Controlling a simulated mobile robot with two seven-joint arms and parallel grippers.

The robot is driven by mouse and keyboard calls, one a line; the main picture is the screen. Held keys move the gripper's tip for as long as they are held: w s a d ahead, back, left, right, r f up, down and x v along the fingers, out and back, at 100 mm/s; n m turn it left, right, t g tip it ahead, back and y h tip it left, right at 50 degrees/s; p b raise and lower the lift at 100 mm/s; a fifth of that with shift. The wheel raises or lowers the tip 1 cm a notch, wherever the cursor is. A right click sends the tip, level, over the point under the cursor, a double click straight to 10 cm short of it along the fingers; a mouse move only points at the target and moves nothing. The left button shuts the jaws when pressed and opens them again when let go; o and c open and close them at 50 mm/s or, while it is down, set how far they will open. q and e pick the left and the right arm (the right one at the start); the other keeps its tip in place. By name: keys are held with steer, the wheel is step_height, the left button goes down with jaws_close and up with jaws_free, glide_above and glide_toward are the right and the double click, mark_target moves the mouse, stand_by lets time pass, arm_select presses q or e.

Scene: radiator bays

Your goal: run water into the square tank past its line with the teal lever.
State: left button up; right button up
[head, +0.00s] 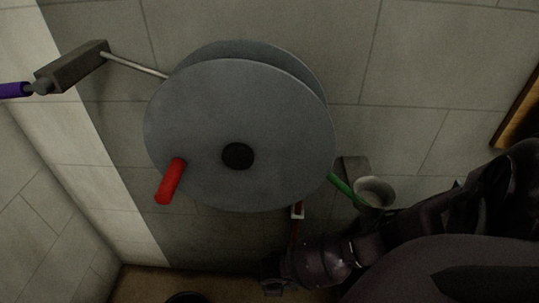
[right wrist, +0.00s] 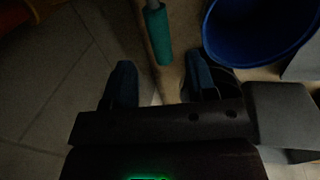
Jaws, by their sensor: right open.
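A teal lever grip (right wrist: 158,36) on a thin grey rod shows at the top of the right wrist view. My right gripper (right wrist: 158,78) is open, with its two dark blue fingers apart. The grip's end appears in line with the gap between the fingertips; I cannot tell how far apart they are in depth. Nothing is held. In the head view, my right arm reaches in from the right, low, below a large grey disc. The teal lever cannot be made out there. I cannot identify the square tank or its line in either view. My left gripper is out of view.
The grey disc (head: 215,125) with a red handle (head: 171,181) stands out before the tiled wall. A purple-handled lever (head: 16,90) is at left, a green lever (head: 342,185) beside a pale cup (head: 374,190) at right. A round blue tub (right wrist: 258,28) is right of the teal grip.

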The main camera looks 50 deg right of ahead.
steer(key=f, duration=0.1)
steer(key=f+b, duration=0.1)
steer(key=f, duration=0.2)
steer(key=shift+d+f+b, duration=0.3)
steer(key=shift+d, duration=0.05)
steer(key=shift+w+f, duration=0.2)
steer(key=shift+f, duration=0.25)
steer(key=shift+w+d+b, duration=0.1)
steer(key=shift+w+b, duration=0.05)
steer(key=shift+b, duration=0.15)
jaws_close()
